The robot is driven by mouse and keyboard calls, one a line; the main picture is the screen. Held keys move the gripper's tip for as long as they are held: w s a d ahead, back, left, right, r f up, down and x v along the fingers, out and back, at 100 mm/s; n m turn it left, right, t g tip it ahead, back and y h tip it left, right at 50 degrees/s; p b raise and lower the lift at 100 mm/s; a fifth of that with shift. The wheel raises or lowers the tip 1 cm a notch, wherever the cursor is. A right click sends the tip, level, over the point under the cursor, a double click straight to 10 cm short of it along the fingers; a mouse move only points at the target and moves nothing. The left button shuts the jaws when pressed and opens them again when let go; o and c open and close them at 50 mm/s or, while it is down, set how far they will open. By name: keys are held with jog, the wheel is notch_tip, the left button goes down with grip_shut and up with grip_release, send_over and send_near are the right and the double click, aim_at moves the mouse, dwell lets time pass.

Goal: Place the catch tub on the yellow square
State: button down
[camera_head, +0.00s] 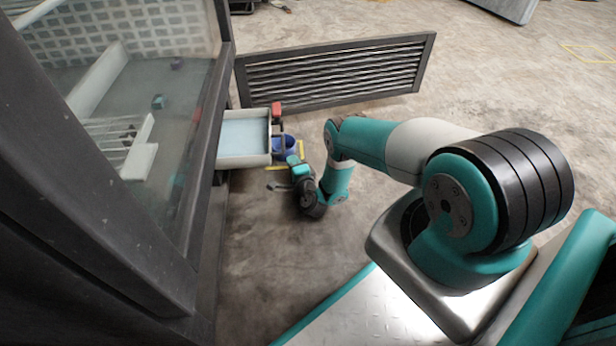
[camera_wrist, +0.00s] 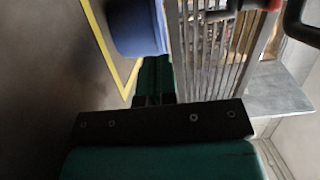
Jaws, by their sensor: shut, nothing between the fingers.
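The blue catch tub (camera_head: 284,147) is just beyond my gripper in the head view, beside the pulled-out tray. In the wrist view the tub (camera_wrist: 139,28) is at the top, cut off by the edge. A yellow outline (camera_head: 302,150) on the floor shows around the tub's right and near sides. In the wrist view the yellow line (camera_wrist: 101,35) runs left of and below the tub. I cannot tell whether its base lies fully inside. My gripper (camera_wrist: 156,82) is shut and empty, close to the tub; it looks small and partly hidden in the head view.
A slatted grille (camera_head: 335,72) stands behind. Another yellow outline (camera_head: 588,60) lies far right. The floor between is mostly clear.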

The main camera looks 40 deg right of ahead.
jog(key=p+v, duration=0.9)
jog(key=v, duration=0.1)
jog(key=shift+r+p, duration=0.2)
jog(key=shift+p, duration=0.1)
jog(key=shift+s+f, duration=0.2)
jog(key=shift+s, duration=0.2)
